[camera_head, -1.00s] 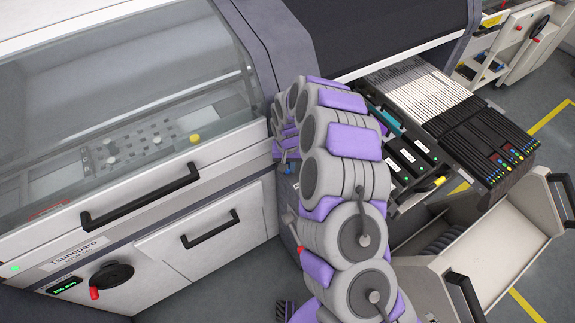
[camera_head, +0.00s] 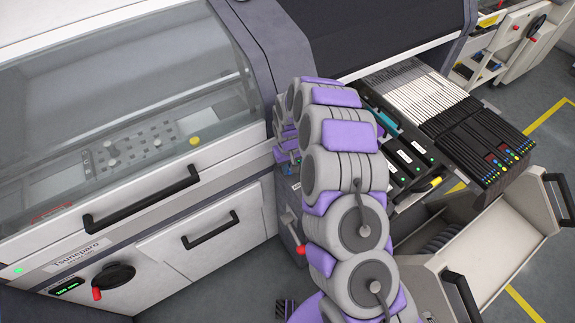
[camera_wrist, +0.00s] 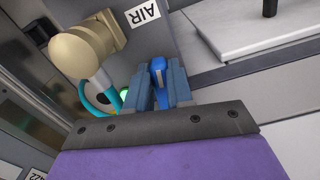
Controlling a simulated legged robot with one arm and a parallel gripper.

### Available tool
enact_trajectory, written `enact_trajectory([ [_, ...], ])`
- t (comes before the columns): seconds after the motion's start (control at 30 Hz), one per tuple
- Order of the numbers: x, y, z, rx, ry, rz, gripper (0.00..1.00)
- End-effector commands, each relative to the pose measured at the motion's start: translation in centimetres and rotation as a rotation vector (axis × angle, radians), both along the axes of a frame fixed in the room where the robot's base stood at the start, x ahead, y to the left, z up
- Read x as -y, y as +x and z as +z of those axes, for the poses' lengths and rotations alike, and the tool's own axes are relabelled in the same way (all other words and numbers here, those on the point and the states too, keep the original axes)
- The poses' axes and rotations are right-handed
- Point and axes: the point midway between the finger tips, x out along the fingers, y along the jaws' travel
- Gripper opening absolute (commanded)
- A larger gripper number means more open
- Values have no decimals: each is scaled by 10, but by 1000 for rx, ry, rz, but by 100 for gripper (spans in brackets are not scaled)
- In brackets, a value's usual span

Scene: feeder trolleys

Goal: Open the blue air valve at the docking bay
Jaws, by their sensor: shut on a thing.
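The blue air valve handle (camera_wrist: 158,69) shows in the wrist view, between the two grey-blue fingers of my gripper (camera_wrist: 158,80). The fingers are shut on it from both sides. The handle lies just below the white AIR label (camera_wrist: 142,14). A beige fitting (camera_wrist: 88,45) with a teal hose (camera_wrist: 92,100) sits to its left. In the head view my arm hides most of the valve area beside the machine, and the grip itself is not clear there.
The machine with a clear cover (camera_head: 120,120) fills the left. The docked feeder trolley (camera_head: 400,275), with rows of feeders (camera_head: 460,120), stands to the right of my arm. A lever with a red knob (camera_head: 300,249) is close to the arm's left side.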

Motion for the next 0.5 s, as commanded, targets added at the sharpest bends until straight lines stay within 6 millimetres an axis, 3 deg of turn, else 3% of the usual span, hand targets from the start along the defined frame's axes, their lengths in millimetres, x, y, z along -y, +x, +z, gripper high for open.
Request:
enact_trajectory([
  [0.5, 3, 4, 1, 5, 1, 194, 0],
])
